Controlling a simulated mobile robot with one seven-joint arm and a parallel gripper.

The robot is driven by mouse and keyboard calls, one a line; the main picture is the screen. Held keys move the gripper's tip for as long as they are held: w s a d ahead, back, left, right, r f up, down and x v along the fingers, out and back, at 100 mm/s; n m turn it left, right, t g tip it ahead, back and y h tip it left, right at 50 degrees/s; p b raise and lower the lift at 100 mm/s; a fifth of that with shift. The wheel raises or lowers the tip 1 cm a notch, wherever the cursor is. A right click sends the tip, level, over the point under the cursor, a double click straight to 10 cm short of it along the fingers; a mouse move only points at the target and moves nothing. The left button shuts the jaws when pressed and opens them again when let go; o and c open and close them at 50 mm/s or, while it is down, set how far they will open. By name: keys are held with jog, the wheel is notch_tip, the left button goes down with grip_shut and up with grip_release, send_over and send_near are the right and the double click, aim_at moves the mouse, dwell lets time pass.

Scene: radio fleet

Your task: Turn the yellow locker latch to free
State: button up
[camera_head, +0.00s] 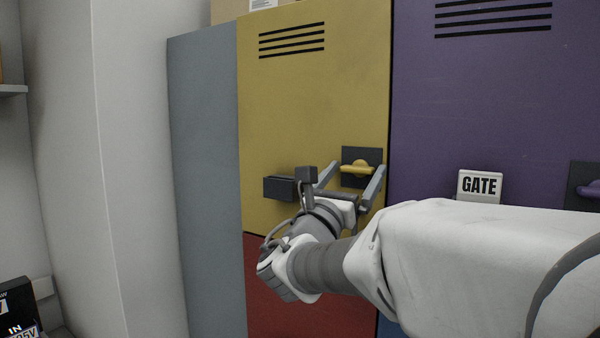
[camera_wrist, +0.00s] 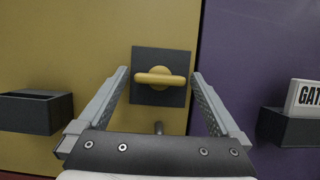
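The yellow locker door (camera_head: 300,105) is closed in the head view. Its latch (camera_wrist: 160,77) is a yellow handle on a dark square plate (camera_wrist: 143,97), and the handle lies horizontal. The latch also shows in the head view (camera_head: 356,169). My gripper (camera_wrist: 160,84) is open, with one finger to the left and one to the right of the latch. The fingers look apart from the handle, and nothing is between them but the view of the latch. Whether the fingertips are level with the handle in depth I cannot tell.
A dark holder (camera_wrist: 36,112) sits on the yellow door left of the latch. A purple locker (camera_head: 470,100) stands to the right, with a GATE sign (camera_head: 480,186) in a holder and its own latch (camera_head: 588,189). A red door (camera_head: 300,300) is below.

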jog(key=c, duration=1.2)
